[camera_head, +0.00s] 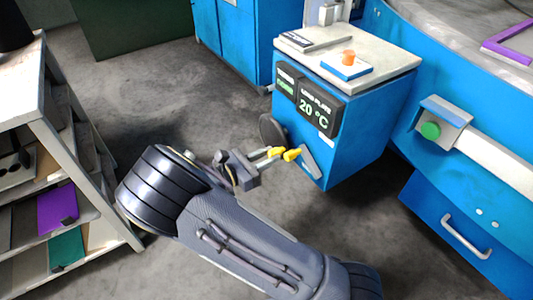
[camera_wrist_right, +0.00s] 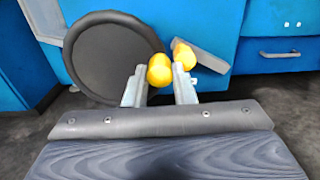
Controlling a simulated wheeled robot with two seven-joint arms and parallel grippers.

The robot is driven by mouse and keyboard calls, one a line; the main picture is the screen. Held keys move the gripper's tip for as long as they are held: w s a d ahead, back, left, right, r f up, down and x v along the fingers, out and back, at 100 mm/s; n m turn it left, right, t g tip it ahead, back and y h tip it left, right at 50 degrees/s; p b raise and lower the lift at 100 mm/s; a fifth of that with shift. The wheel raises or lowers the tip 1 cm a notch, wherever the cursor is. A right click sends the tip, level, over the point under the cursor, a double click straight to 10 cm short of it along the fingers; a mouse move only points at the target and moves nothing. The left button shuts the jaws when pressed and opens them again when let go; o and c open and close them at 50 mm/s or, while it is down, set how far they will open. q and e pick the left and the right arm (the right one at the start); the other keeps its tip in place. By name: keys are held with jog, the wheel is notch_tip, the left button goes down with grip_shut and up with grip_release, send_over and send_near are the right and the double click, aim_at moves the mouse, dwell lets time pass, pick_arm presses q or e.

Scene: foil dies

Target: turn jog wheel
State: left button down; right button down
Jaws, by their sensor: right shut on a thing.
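The jog wheel is a dark round disc (camera_head: 269,130) on the lower front of the blue cabinet in the head view. It shows large in the right wrist view (camera_wrist_right: 110,55), at the left of the fingers. My right gripper (camera_head: 283,153) has yellow fingertips and is at the lower right edge of the wheel. In the right wrist view its fingertips (camera_wrist_right: 172,62) are close together at the wheel's right side. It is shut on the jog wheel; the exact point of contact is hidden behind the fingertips. My left gripper is not in view.
A grey bar handle (camera_head: 311,161) sits right beside the fingertips on the blue cabinet (camera_head: 350,135). A display (camera_head: 320,108) reads 20 °C. An orange knob (camera_head: 348,57) is on top. Shelves (camera_head: 60,150) stand at left, a blue machine (camera_head: 470,180) at right.

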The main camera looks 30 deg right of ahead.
jog(key=shift+f+m, duration=0.65)
jog(key=shift+m, duration=0.45)
jog(key=c, duration=1.2)
grip_release()
jog(key=shift+a, duration=0.1)
jog(key=a+p, duration=0.1)
jog(key=a, duration=0.6)
jog(key=shift+s+a, duration=0.35)
